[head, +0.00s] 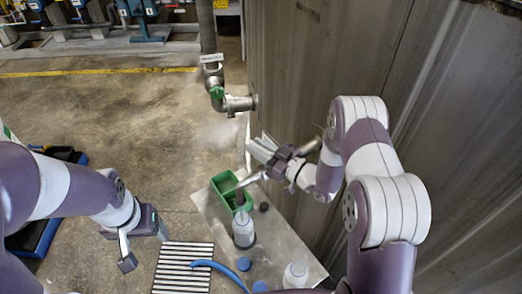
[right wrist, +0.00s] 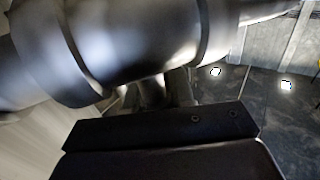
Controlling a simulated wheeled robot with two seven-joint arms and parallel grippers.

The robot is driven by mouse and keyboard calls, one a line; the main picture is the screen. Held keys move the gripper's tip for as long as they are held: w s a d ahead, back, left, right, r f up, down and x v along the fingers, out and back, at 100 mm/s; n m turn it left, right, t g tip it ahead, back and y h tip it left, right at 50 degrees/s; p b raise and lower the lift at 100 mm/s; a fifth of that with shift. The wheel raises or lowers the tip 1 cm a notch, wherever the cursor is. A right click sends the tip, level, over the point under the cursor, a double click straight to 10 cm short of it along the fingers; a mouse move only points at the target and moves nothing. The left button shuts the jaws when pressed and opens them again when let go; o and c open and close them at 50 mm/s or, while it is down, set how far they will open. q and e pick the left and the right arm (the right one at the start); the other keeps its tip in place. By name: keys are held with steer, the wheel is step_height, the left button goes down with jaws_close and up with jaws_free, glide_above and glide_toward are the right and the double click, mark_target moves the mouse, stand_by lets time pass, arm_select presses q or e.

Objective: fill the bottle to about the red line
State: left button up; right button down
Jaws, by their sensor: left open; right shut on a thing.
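A pale bottle (head: 243,230) stands upright on the grey metal table (head: 283,243), beside a green bin (head: 222,182). A metal pipe (head: 251,179) slants across from the wall side, and its dark lower end is just above the bottle in the picture. I cannot make out the red line or the liquid level. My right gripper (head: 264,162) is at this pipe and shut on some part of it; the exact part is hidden. In the right wrist view, a shiny metal pipe (right wrist: 150,45) fills the top, close to my dark gripper. My left gripper (head: 140,248) is open and empty, left of the table.
A second bottle (head: 295,275) and blue caps (head: 243,263) are at the table's near end. A small dark round thing (head: 264,207) lies by the bin. A valve pipe with green (head: 217,92) stands behind. A striped grate (head: 182,267) is on the floor. The metal wall (head: 320,70) bounds the right.

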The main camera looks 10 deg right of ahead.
steer(key=shift+s+a+n+g+y+b, duration=0.2)
steer(key=shift+n+g+y+b, duration=0.2)
steer(key=shift+n+g+y, duration=0.25)
steer(key=shift+s+a+n+g+y+b, duration=0.15)
steer(key=shift+n+g+y+b, duration=0.25)
steer(key=shift+n+g+y, duration=0.25)
steer(key=c, duration=1)
jaws_free()
steer(key=shift+d, duration=0.1)
steer(key=shift+c, duration=0.2)
